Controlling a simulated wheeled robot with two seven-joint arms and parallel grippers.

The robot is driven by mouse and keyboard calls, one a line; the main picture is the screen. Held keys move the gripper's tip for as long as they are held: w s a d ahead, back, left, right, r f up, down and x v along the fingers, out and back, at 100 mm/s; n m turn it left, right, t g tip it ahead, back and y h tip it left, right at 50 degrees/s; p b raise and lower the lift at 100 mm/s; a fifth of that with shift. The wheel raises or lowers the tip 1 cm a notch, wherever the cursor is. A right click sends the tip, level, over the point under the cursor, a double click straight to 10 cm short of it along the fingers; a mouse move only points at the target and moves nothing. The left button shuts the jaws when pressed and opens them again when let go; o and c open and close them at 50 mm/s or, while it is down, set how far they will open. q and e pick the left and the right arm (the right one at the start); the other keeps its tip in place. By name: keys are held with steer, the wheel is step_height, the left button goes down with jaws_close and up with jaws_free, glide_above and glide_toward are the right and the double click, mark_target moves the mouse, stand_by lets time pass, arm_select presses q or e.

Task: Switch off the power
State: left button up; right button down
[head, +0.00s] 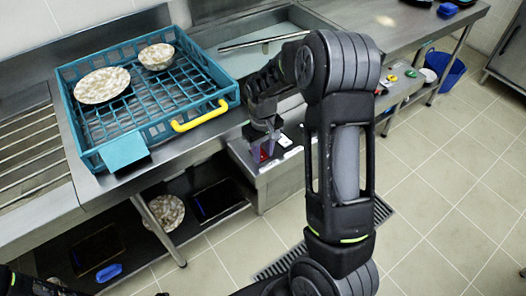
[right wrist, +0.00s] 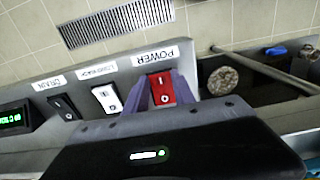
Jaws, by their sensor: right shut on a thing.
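The red power switch (right wrist: 161,88) sits on a grey control panel (head: 264,178) below the counter edge. In the right wrist view it carries the marks I and O, and its POWER label (right wrist: 157,55) reads upside down. My right gripper (head: 264,149) is at this switch. Its purple fingers (right wrist: 162,84) stand on both sides of the red rocker and are shut on it. In the head view the fingers partly hide the switch. I cannot tell which side of the rocker is pressed in. My left gripper is not in view.
A black switch (right wrist: 64,107), a white switch (right wrist: 106,98) and a green display (right wrist: 12,119) share the panel. A sink (head: 253,57) lies behind.

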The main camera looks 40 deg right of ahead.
steer(key=shift+w+r+g+p, duration=0.2)
steer(key=shift+g+p, duration=0.2)
steer(key=shift+g, duration=0.35)
steer(key=shift+w+r+g+p, duration=0.1)
steer(key=shift+w+g+p, duration=0.2)
steer(key=shift+g, duration=0.45)
steer(key=shift+s, duration=0.1)
steer(key=c, duration=1)
jaws_free()
steer(key=shift+f, duration=0.1)
steer(key=shift+c, duration=0.2)
steer(key=b+v, duration=0.1)
steer(key=v, duration=0.7)
steer(key=shift+s+f, duration=0.1)
steer(key=shift+s, duration=0.05)
